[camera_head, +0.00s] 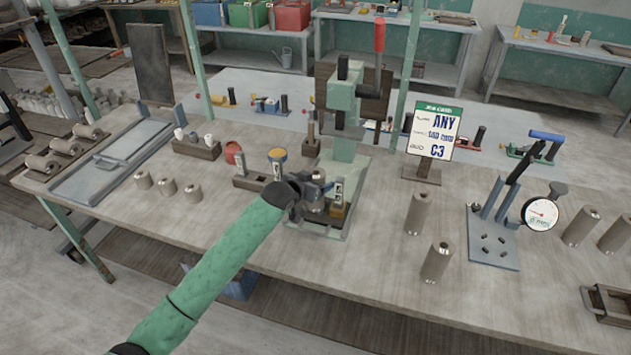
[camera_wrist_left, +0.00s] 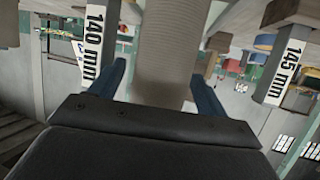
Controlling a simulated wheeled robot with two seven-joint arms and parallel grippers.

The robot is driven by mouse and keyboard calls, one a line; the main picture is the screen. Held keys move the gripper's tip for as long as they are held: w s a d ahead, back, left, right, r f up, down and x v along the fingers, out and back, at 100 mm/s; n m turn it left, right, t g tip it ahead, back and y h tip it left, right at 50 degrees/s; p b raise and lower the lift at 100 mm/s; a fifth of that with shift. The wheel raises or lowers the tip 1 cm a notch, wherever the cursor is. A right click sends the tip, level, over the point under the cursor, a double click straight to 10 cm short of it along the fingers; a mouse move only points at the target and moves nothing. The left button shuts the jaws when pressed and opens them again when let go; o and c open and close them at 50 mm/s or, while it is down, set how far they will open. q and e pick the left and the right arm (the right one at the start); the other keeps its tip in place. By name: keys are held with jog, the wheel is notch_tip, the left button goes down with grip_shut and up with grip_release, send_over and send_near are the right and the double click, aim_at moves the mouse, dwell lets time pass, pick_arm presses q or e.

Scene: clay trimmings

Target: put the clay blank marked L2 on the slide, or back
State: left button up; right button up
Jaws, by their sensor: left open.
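My left gripper (camera_head: 312,192) is at the base of the green press (camera_head: 342,150) in the head view. In the left wrist view its two blue fingers (camera_wrist_left: 160,85) are apart, with a pale ribbed cylinder (camera_wrist_left: 165,45) between them. Contact cannot be told. I read no L2 mark on any blank. The slide cannot be made out for certain; my gripper covers part of the press base (camera_head: 318,229). My right gripper is not in view.
A sign (camera_head: 434,130) reads ANY and C3. A dial gauge (camera_head: 541,214) and more blanks (camera_head: 580,227) stand at the right. The table front (camera_head: 340,275) is clear.

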pick_arm(q)
jog(key=shift+s+a+r+b, duration=0.15)
jog(key=shift+s+a+b, duration=0.15)
jog(key=shift+s, duration=0.15)
jog(key=b+v, duration=0.3)
jog(key=v, duration=0.8)
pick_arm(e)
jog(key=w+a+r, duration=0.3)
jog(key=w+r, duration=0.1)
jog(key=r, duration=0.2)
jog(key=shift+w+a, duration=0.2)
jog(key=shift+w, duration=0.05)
